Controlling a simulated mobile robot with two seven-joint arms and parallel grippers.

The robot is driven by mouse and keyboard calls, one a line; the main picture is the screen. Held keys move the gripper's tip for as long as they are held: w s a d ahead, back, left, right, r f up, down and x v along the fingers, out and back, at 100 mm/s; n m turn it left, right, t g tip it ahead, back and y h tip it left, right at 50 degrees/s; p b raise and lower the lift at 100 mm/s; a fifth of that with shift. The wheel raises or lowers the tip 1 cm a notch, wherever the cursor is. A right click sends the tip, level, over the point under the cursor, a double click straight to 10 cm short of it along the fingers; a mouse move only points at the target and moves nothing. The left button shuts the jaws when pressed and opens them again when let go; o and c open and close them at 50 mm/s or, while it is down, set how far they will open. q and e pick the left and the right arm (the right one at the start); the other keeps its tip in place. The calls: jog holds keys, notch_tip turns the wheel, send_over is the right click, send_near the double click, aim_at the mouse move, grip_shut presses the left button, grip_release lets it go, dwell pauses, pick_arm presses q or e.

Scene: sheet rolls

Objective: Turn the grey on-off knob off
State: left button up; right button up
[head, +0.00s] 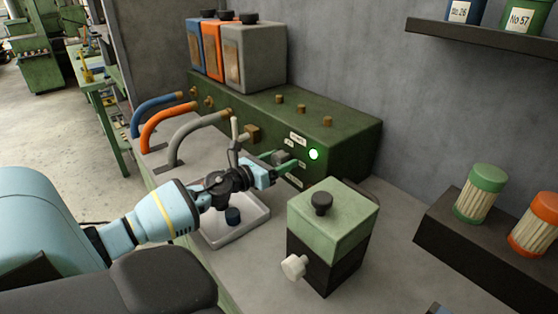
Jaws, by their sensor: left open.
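The grey on-off knob (281,157) sits on the front face of the long dark green machine (345,148), left of a lit green lamp (314,154). My left gripper (281,160) reaches in from the left, with its fingers at the machine front. The fingers are open, one on either side of the knob. The fingers partly cover the knob, and I cannot tell whether they touch it. My right gripper does not show.
A grey tray (251,224) lies under my left wrist. A green-and-black box (334,222) with a black top knob stands close on the right. Coloured hoses (198,125) curve at left. Green and orange filters stand on a dark block (480,257) at right.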

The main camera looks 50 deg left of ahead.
pick_arm(q)
jog(key=c, duration=1)
